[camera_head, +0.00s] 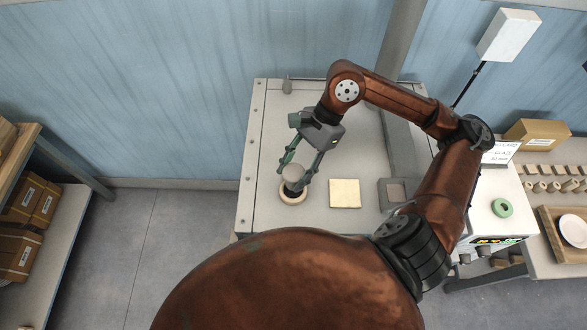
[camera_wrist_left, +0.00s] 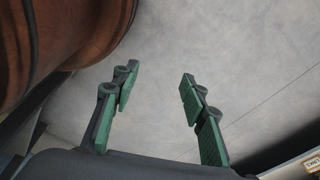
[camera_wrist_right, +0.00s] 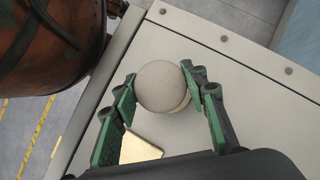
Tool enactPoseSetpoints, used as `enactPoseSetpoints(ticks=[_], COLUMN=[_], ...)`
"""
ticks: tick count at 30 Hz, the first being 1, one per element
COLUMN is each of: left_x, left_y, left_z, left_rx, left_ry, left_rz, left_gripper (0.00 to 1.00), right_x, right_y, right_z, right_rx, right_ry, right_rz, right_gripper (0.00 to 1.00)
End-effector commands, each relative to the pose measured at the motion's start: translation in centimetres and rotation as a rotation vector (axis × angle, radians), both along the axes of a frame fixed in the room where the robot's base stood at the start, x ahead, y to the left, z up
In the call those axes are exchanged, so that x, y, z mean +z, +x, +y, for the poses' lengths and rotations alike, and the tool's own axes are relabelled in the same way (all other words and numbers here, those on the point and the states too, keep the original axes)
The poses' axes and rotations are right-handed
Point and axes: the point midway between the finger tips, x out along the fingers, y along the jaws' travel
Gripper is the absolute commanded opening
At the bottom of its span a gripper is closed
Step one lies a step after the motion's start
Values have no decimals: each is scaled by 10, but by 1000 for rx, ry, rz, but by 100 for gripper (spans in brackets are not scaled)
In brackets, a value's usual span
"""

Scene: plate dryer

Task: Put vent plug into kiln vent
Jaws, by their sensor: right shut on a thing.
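The vent plug (camera_head: 293,171) is a pale, round-topped piece between the fingertips of my right gripper (camera_head: 293,176), which is shut on it. The plug also shows from above in the right wrist view (camera_wrist_right: 161,86). Just below it in the head view is the kiln vent (camera_head: 292,195), a cream ring with a dark inside, on the pale kiln top. In the right wrist view the plug hides most of the ring, so the exact gap between them cannot be told. My left gripper (camera_wrist_left: 155,95) is open and empty above the grey floor.
A cream square block (camera_head: 345,193) lies right of the vent on the kiln top (camera_head: 262,130). A grey square fitting (camera_head: 391,192) stands farther right. A green ring (camera_head: 502,207) lies on the white box at the right. Shelves with boxes (camera_head: 22,203) stand at the left.

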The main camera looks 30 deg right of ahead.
Motion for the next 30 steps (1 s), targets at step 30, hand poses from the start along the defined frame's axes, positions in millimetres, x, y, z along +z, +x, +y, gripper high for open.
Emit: enactPoseSetpoints(ticks=[30], left_x=[-51], left_y=[-21], left_z=[1], left_rx=[5], left_ry=[1], left_rz=[28], left_gripper=[40], right_x=[-50], right_y=[0], right_z=[0], right_rx=[-1], right_ry=[0], right_rz=[-1], right_gripper=[12])
